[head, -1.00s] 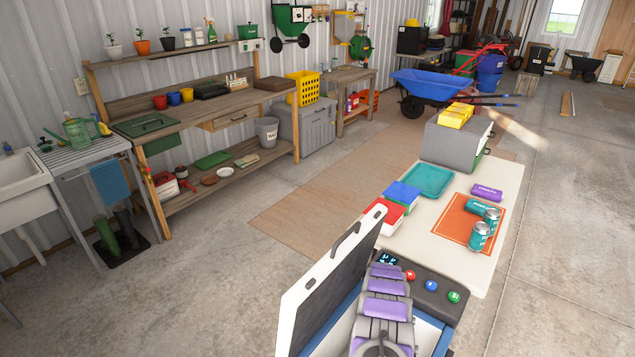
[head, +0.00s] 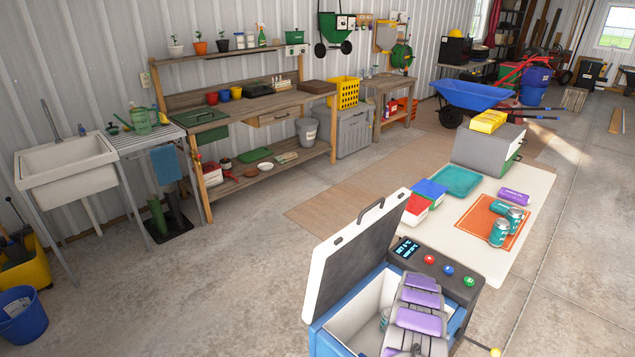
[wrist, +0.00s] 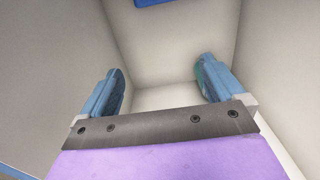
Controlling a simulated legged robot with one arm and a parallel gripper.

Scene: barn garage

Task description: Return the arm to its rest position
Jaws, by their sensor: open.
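My arm with purple pads (head: 421,300) reaches over the open blue and white cooler box (head: 350,318), whose lid (head: 352,250) stands raised. In the wrist view my gripper (wrist: 160,68) is open, its two blue fingers wide apart. Pale walls like the cooler's inside surround it, and nothing shows between the fingers. A teal patch (wrist: 200,75) shows beside the right finger, too little to identify. In the head view a teal can (head: 385,318) is partly visible inside the cooler. The fingers are hidden in the head view.
A pale table (head: 455,232) behind the cooler holds teal cans (head: 499,232) on an orange mat, a purple can (head: 513,195), a teal tray (head: 456,181) and a grey box (head: 482,150). A workbench and sink (head: 65,160) line the wall.

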